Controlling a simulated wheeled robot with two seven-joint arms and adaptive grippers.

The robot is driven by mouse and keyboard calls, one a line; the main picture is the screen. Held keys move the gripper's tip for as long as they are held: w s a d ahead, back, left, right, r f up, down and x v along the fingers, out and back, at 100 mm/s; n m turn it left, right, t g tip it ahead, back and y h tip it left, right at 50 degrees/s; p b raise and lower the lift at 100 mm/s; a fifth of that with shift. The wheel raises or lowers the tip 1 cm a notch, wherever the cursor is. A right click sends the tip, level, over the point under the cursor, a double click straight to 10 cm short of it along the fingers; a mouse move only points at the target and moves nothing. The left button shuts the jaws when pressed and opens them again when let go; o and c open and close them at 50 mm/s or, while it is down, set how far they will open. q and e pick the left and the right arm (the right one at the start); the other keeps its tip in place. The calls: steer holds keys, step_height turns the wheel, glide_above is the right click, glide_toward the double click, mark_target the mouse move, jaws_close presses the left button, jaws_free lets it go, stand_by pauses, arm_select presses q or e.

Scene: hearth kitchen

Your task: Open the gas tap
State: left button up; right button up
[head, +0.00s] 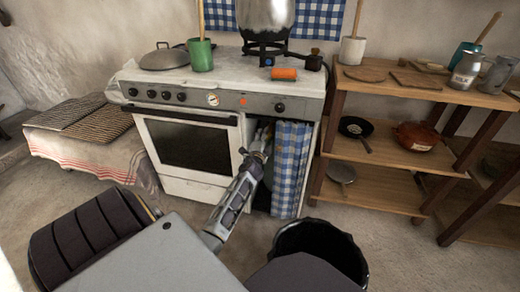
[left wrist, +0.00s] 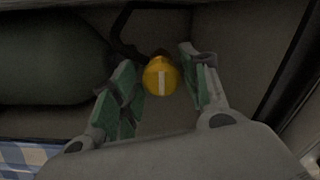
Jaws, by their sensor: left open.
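The gas tap is a round yellow knob (left wrist: 161,76) with a pale stripe across its face, upright in the left wrist view. My left gripper (left wrist: 157,66) is open, with one green-padded finger on each side of the knob. I see a gap on both sides, so it does not look gripped. A dark green gas cylinder (left wrist: 50,58) lies to the left in that view. In the head view my left gripper (head: 262,143) reaches into the opening beside the stove, and the knob is hidden there. My right gripper is not in view.
A blue-checked curtain (head: 290,168) hangs just right of my left arm at the opening. The white stove (head: 190,184) stands to its left. A wooden shelf (head: 375,192) with pans is to the right. A black bin-like container (head: 340,245) is at the bottom.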

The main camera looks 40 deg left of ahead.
arm_select(q)
steer(key=v, duration=1.1)
steer(key=shift+s, duration=0.2)
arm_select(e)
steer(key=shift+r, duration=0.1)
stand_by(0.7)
arm_select(q)
step_height(320, 180, up, 10)
steer(key=p, duration=0.9)
steer(key=shift+p, duration=0.4)
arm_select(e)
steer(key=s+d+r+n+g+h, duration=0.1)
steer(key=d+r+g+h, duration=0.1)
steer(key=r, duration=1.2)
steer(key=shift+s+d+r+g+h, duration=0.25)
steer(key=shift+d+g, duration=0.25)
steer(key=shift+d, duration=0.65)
